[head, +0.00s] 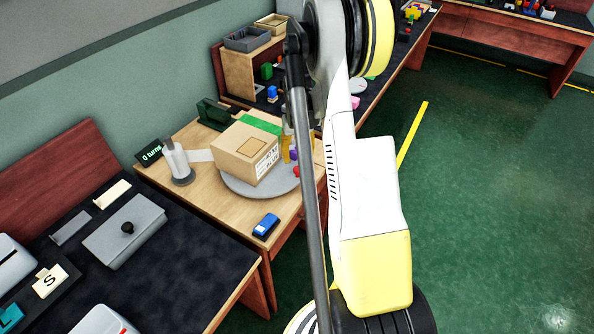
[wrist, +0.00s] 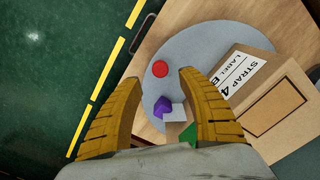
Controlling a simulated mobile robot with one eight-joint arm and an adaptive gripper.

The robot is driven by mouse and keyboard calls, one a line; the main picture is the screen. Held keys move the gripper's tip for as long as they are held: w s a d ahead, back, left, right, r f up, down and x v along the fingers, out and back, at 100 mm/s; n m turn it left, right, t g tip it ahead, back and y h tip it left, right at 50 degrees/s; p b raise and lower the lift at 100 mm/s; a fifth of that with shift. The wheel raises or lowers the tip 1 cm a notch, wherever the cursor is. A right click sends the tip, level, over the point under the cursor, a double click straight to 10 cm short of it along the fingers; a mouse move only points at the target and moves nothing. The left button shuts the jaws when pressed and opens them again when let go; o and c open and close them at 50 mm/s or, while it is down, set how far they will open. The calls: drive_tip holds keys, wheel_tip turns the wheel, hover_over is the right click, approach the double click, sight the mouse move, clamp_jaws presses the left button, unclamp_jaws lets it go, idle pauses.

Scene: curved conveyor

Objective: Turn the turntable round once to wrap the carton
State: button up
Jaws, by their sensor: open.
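The carton (head: 247,150) is a brown box with a green band over its top and a white label on its side. It sits on the round grey turntable (head: 240,187). The wrist view shows the carton (wrist: 290,125) at the right and the turntable (wrist: 190,50) beneath it. A red knob (wrist: 160,69) and a purple block-like piece (wrist: 165,105) show on or by the turntable. My gripper (wrist: 158,75) is open, its two yellow fingers above the turntable, with the red knob between the tips in the picture. I cannot tell any contact. My arm hides part of the turntable in the head view.
A white roll on a stand (head: 177,162) has a pale strip reaching toward the carton. A display (head: 150,152) reads "0 turns". A blue device (head: 266,225) lies near the table's front edge. A dark bench with a grey lidded box (head: 124,231) stands at left. Green floor is open at right.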

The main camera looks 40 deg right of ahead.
sight(298, 168)
wheel_tip(298, 168, down, 6)
drive_tip(key=shift+f+b, duration=0.2)
drive_tip(key=shift+b, duration=0.6)
clamp_jaws()
